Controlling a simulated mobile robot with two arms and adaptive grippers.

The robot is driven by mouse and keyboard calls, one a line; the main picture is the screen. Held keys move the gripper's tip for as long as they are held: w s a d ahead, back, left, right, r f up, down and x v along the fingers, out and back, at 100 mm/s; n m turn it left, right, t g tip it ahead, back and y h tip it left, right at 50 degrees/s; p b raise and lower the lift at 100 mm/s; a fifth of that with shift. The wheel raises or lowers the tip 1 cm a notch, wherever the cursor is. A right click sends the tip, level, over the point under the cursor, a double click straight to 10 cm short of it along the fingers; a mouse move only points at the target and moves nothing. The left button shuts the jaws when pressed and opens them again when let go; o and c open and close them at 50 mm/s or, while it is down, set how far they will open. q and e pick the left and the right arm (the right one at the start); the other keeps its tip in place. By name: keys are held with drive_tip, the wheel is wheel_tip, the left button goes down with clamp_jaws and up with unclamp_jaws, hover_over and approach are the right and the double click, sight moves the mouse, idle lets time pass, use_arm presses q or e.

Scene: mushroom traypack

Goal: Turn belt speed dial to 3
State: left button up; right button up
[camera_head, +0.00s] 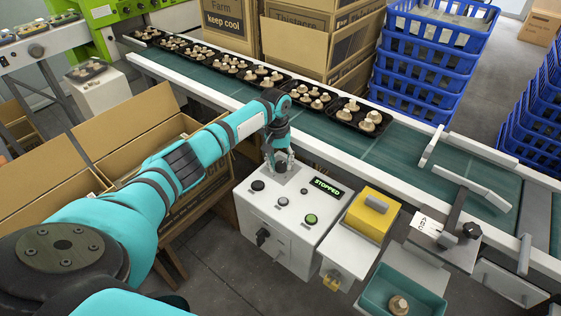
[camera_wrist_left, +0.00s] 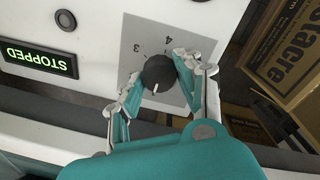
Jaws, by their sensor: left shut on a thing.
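The belt speed dial is a round black knob (camera_wrist_left: 158,70) on a grey plate, on top of the white control box (camera_head: 270,212). In the left wrist view the numbers 3 and 4 show beyond the knob; the other numbers are hidden. Its white mark points toward the bottom of that view, away from the 3 and 4. My left gripper (camera_head: 281,163) is shut on the knob from above, one finger on each side. In the head view its fingers largely cover the knob. My right gripper is not in view.
A green-lit display (camera_head: 327,187) on the box reads STOPPED, with several buttons nearby. The belt (camera_head: 390,150) carries black trays of mushrooms behind the box. Open cardboard boxes stand left, a yellow block (camera_head: 371,213) right, and stacked blue crates (camera_head: 425,62) at the back.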

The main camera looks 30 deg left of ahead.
use_arm(q)
drive_tip(key=m+p, duration=0.2)
drive_tip(key=m, duration=0.1)
drive_tip(key=shift+r, duration=0.1)
drive_tip(key=m, duration=0.6)
drive_tip(key=shift+g+p, duration=0.3)
drive_tip(key=shift+p, duration=0.1)
drive_tip(key=m, duration=0.3)
drive_tip(key=shift+w+d+m, duration=0.1)
drive_tip(key=shift+m, duration=0.2)
drive_tip(key=m, duration=0.3)
drive_tip(key=shift+m, duration=0.3)
drive_tip(key=m, duration=0.3)
drive_tip(key=shift+m+g+y, duration=0.3)
drive_tip(key=shift+m, duration=1.9)
